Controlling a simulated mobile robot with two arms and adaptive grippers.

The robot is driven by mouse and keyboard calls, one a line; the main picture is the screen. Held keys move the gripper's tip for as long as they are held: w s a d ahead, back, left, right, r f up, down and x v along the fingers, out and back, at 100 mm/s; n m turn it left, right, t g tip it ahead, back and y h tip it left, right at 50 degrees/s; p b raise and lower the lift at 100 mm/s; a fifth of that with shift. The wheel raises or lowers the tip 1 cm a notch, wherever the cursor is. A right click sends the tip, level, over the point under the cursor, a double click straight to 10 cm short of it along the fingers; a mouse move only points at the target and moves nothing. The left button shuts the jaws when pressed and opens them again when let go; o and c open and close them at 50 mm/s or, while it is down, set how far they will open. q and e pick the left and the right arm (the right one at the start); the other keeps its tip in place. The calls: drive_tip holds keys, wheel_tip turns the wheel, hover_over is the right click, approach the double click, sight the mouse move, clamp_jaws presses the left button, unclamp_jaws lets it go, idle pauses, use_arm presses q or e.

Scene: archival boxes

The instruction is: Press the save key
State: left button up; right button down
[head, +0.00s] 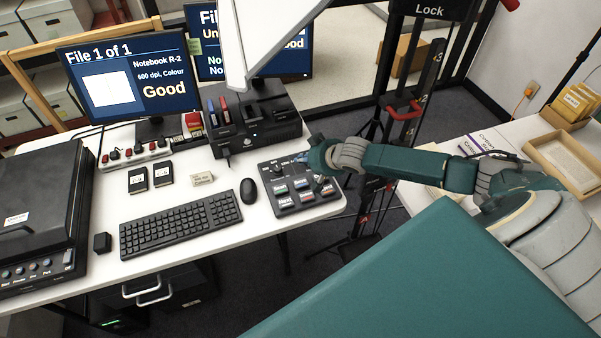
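The black key panel (265,172) lies at the right end of the white desk, beside the mouse. It has several keys with coloured labels in two rows and small knobs at the back. The labels are too small to read surely, so I cannot tell which is the save key. My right gripper (324,184) points down over the panel's right side, close to the right-hand keys. Its fingers are small and partly hidden, so I cannot tell whether they are open or touching a key. My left gripper is not in view.
A monitor (125,85) reads "File 1 of 1" and "Good"; a second monitor (297,62) is partly covered by a white panel. The keyboard (180,224), mouse (249,191) and black dock (255,130) stand near the panel. A black scanner (38,210) stands at left.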

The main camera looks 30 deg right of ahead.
drive_tip(key=b, duration=0.7)
hover_over(302, 184)
wheel_tip(302, 184, down, 7)
drive_tip(key=shift+f, duration=0.1)
drive_tip(key=shift+f+b, duration=0.35)
drive_tip(key=shift+f, duration=0.4)
idle(0.3)
drive_tip(key=shift+f, duration=0.4)
drive_tip(key=shift+f+b, duration=0.3)
drive_tip(key=shift+f, duration=0.2)
idle(0.5)
drive_tip(key=shift+r, duration=0.1)
idle(0.4)
drive_tip(key=shift+r+p, duration=0.8)
drive_tip(key=shift+p, duration=0.2)
